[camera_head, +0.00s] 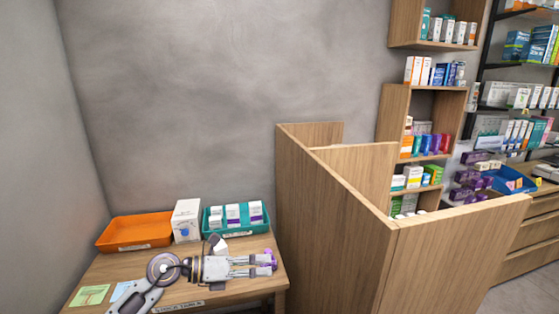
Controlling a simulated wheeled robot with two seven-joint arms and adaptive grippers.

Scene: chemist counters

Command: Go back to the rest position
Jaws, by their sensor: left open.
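My left gripper (268,265) reaches in from the left, low over the wooden table (225,293), its fingers pointing right. Its two fingers are apart. Small purple patches show by the fingertips; I cannot tell whether they belong to a thing behind them. My right gripper is not in view.
An orange tray (133,235), a white box (186,220) and a teal tray (250,229) with white and purple boxes stand along the table's back. Green and blue cards (90,295) lie front left. A wooden partition (318,225) rises just right of the table. Stocked shelves (431,87) stand farther right.

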